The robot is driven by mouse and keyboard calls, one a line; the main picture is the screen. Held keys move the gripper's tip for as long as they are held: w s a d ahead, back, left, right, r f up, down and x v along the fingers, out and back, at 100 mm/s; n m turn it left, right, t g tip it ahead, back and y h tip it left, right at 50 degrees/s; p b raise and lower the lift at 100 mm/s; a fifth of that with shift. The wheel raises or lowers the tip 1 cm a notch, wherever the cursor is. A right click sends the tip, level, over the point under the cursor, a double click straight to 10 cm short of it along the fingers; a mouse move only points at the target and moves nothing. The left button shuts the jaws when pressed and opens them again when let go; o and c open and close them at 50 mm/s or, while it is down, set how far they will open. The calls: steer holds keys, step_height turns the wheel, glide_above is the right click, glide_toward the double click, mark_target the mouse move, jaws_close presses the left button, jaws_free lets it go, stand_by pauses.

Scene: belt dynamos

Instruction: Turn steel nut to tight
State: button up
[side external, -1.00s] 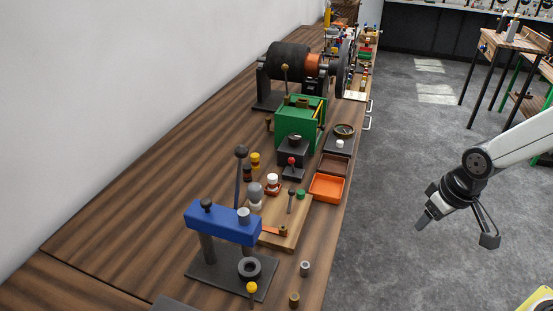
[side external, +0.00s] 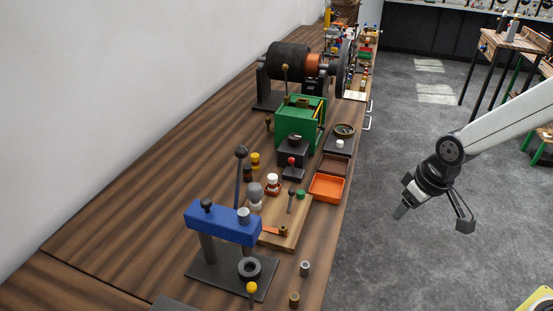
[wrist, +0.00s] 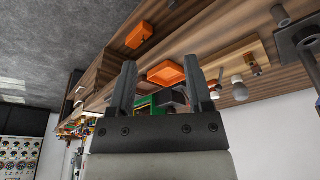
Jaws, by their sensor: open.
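My gripper (side external: 433,219) is open and empty, over the floor to the right of the bench. In the wrist view its two fingers (wrist: 160,75) stand apart with nothing between them. A blue-topped press (side external: 215,224) stands at the near end of the bench, with a grey steel cylinder (side external: 243,215) on its blue beam. A small grey cylinder (side external: 305,268) stands on the bench right of the press; a similar one (wrist: 280,14) shows at the top right of the wrist view. I cannot tell which steel piece is the nut, nor how tight it is.
An orange tray (side external: 327,188) lies near the bench's right edge, and a wooden board (side external: 285,238) with small parts lies nearer. A green box (side external: 299,122) and a black drum (side external: 289,62) stand farther back. A brass cylinder (side external: 294,299) stands at the near edge.

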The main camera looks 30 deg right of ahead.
steer(key=w+a+f+n+y, duration=0.1)
steer(key=w+a+n, duration=0.2)
steer(key=w+a, duration=0.5)
steer(key=w+a+f+n+y, duration=0.1)
steer(key=w+a+n, duration=0.3)
steer(key=w+a, duration=0.5)
steer(key=a+f, duration=0.1)
steer(key=a, duration=0.5)
steer(key=shift+w+a+t+y, duration=0.3)
steer(key=shift+a+y, duration=0.1)
steer(key=shift+f, duration=0.1)
steer(key=shift+x, duration=3.75)
jaws_close()
